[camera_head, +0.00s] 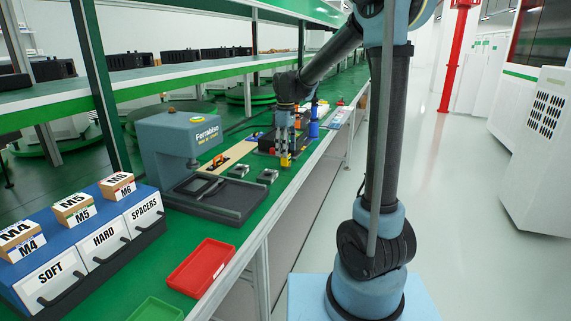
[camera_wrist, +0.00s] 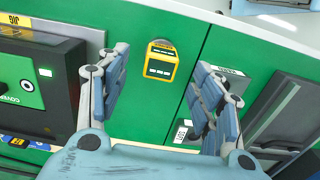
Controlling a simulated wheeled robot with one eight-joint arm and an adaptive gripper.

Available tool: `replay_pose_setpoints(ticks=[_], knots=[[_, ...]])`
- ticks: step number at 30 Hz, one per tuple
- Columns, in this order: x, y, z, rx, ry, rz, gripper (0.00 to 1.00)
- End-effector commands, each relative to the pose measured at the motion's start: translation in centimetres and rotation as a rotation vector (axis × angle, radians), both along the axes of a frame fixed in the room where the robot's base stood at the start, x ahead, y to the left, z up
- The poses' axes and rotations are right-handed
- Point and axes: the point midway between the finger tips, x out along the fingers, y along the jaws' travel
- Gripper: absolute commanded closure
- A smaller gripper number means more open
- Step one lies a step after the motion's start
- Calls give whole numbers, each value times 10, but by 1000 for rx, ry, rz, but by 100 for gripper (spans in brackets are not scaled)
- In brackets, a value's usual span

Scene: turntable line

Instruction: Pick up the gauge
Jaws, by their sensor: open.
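A small yellow block with a dark face and pale markings, which looks like the gauge (camera_wrist: 161,63), lies on the green bench top in the wrist view. It also shows as a small yellow thing (camera_head: 285,160) just below my gripper in the head view. My gripper (camera_head: 283,148) is open and points down over the bench. In the wrist view its two fingers stand apart, one left and one right of the gauge, with nothing held between them. I cannot tell how high the fingertips are above it.
A dark unit (camera_wrist: 40,85) is left of the gauge in the wrist view; a dark-framed tray (camera_wrist: 285,115) is at the right. In the head view a Ferrabise machine (camera_head: 185,140), a red tray (camera_head: 202,266) and labelled bins (camera_head: 90,245) share the bench.

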Motion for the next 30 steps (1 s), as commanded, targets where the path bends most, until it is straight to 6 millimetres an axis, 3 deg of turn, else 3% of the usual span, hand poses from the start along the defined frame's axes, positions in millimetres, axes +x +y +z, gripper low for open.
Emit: replay_pose_setpoints(ticks=[15,23,24,30], knots=[[1,-1,-50,0,0,0,40],[0,-1,-53,0,0,0,40],[0,-1,-53,0,0,0,42],[0,0,-53,0,0,1,88]])
